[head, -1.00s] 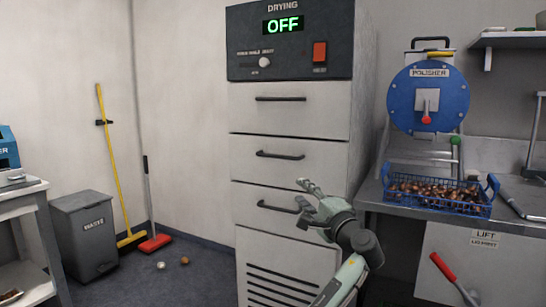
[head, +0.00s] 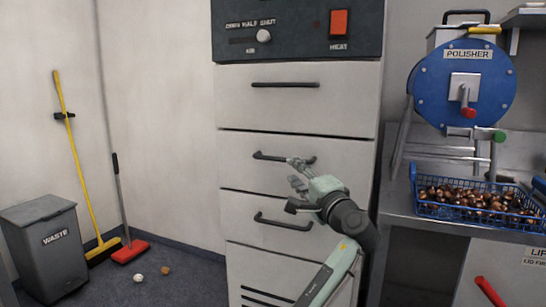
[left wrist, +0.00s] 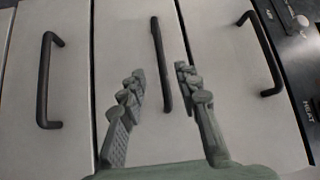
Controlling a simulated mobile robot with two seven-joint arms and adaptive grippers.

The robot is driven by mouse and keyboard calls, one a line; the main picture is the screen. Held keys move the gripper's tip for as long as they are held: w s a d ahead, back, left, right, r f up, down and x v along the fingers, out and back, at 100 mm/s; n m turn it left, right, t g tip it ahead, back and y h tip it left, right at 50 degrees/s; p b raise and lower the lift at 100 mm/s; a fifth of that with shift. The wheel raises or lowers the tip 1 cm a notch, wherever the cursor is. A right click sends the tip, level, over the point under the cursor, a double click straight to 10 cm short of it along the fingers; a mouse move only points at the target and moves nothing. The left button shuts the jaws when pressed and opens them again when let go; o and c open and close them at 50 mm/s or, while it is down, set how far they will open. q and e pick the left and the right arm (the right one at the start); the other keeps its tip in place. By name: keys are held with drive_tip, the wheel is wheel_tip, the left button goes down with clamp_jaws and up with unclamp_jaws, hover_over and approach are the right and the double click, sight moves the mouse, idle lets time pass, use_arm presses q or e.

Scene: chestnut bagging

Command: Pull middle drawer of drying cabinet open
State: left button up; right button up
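The drying cabinet has three white drawers with dark bar handles, and all look shut. The middle drawer (head: 240,172) has its handle (head: 268,155) partly behind my left gripper (head: 293,184). The gripper is open in front of the middle drawer, one finger overlapping the right end of the handle in the head view. In the left wrist view, the middle handle (left wrist: 160,65) shows between the spread fingertips of my left gripper (left wrist: 160,72), and nothing is held. Whether the fingers touch the handle I cannot tell. My right gripper is out of view.
The top drawer handle (head: 285,85) and lower drawer handle (head: 283,222) stick out above and below. A counter at the right bears a blue basket (head: 428,210) of chestnuts and the blue polisher (head: 430,95). A waste bin (head: 62,267) and brooms stand at the left.

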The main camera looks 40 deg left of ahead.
sight(283, 161)
use_arm(q)
drive_tip(key=p+x, duration=0.1)
drive_tip(key=x, duration=0.7)
drive_tip(key=shift+w+a+r, duration=0.1)
drive_tip(key=shift+w+a, duration=0.05)
drive_tip(key=shift+a, duration=0.05)
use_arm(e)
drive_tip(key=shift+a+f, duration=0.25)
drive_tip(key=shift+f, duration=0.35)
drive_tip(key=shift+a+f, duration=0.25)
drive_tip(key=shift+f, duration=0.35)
use_arm(q)
drive_tip(key=shift+c, duration=0.3)
clamp_jaws()
